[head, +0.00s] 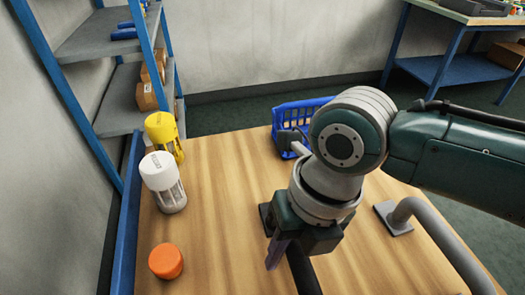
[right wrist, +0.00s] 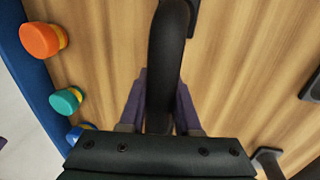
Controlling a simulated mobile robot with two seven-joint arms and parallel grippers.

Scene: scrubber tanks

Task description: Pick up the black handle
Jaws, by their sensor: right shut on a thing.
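The black handle (head: 303,272) is a thick curved dark bar, partly hidden behind my right gripper in the head view. In the right wrist view the black handle (right wrist: 168,50) runs between the two purple fingers. My right gripper (head: 284,254) points down over the wooden table and is shut on the handle; it also shows in the right wrist view (right wrist: 160,95), with one finger on each side of the bar. A dark plate at the handle's far end shows beside the gripper. I cannot tell whether the handle is clear of the table. My left gripper is not in view.
On the wooden table (head: 222,205) stand a yellow-topped tank (head: 163,137), a white-topped tank (head: 163,180) and an orange cap (head: 166,261) at left. A blue basket (head: 290,112) is at the back, a grey handle (head: 440,240) at right. A blue-framed shelf (head: 95,40) stands back left.

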